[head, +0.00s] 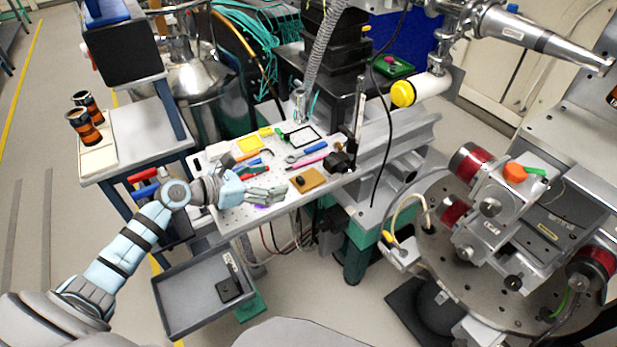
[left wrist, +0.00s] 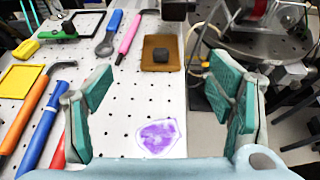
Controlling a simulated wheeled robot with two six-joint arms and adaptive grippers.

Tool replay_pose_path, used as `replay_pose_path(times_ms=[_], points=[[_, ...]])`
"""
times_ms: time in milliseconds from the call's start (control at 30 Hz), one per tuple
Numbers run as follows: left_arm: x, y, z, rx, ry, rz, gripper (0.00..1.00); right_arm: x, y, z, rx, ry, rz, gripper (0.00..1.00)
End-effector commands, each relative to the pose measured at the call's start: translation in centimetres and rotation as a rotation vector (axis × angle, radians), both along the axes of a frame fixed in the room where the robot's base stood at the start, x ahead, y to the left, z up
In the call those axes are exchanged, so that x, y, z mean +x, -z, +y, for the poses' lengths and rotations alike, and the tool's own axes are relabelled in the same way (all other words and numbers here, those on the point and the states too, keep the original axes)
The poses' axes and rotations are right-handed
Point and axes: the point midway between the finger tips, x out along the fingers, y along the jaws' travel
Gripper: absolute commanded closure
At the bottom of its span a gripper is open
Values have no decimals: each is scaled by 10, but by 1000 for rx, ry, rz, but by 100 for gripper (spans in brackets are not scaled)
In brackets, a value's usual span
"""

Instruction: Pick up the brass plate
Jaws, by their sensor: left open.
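The brass plate (head: 308,181) is a flat brown-gold square with a small black block on it. It lies on the perforated white board (head: 240,222), near its front right edge. It also shows in the left wrist view (left wrist: 149,62), ahead of the fingers and roughly midway between them. My left gripper (head: 277,193) reaches in from the left, low over the board. Its green-padded fingers (left wrist: 158,92) are wide apart with nothing between them, a short way from the plate. My right gripper does not show.
Pliers, hex keys, a blue-handled wrench (left wrist: 110,35) and a pink-handled tool (left wrist: 131,33) lie left of and behind the plate. A black block (head: 340,162) stands just beyond it. A purple patch (left wrist: 158,136) is on the board. A grey tray (head: 176,317) sits below.

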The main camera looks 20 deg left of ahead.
Motion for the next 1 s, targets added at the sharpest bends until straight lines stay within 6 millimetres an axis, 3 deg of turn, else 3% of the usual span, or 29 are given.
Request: replay_pose_path(times_ms=[100, 200, 500, 733, 1000], points=[[27, 14, -16, -5, 2, 0, 25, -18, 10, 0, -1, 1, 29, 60], [37, 20, -22, -2, 3, 2, 25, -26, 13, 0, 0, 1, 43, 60], [75, 46, -40, 0, 1, 3, 25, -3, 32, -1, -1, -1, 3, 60], [77, 45, -42, 3, 1, 4, 25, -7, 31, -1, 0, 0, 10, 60], [77, 45, -41, 3, 0, 4, 68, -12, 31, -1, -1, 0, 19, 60]])
